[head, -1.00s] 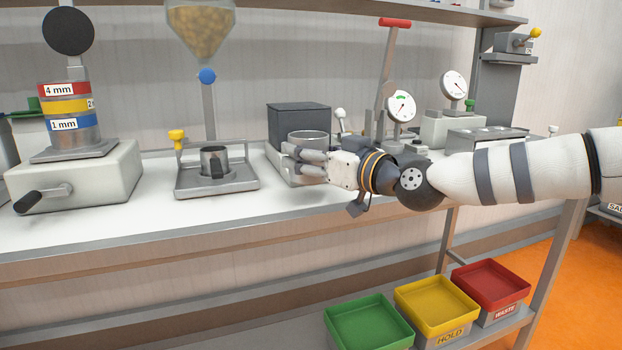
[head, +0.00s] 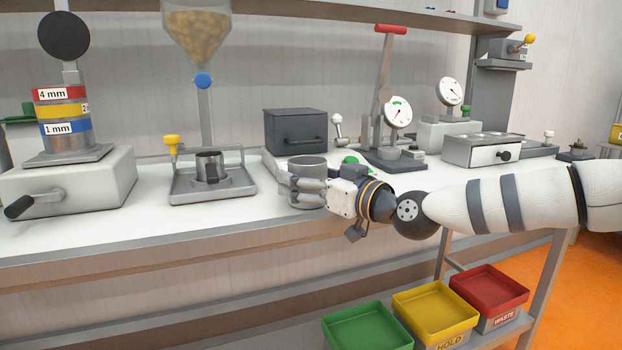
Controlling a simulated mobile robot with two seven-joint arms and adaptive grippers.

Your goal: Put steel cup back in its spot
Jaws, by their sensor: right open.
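A grey metal cup (head: 307,167) stands upright at the front of the white bench, in front of the dark box. My right gripper (head: 308,191) reaches in from the right at the cup. Its fingers are open and lie across the front of the cup's lower part; whether they touch it I cannot tell. My left gripper is not in view.
A sieve stack (head: 65,122) on a cranked base is at the left. The dark box (head: 296,127), a red-handled lever press (head: 385,95) and dial gauges stand behind. Green, yellow and red bins (head: 367,323) sit below. The bench front between tray and gripper is clear.

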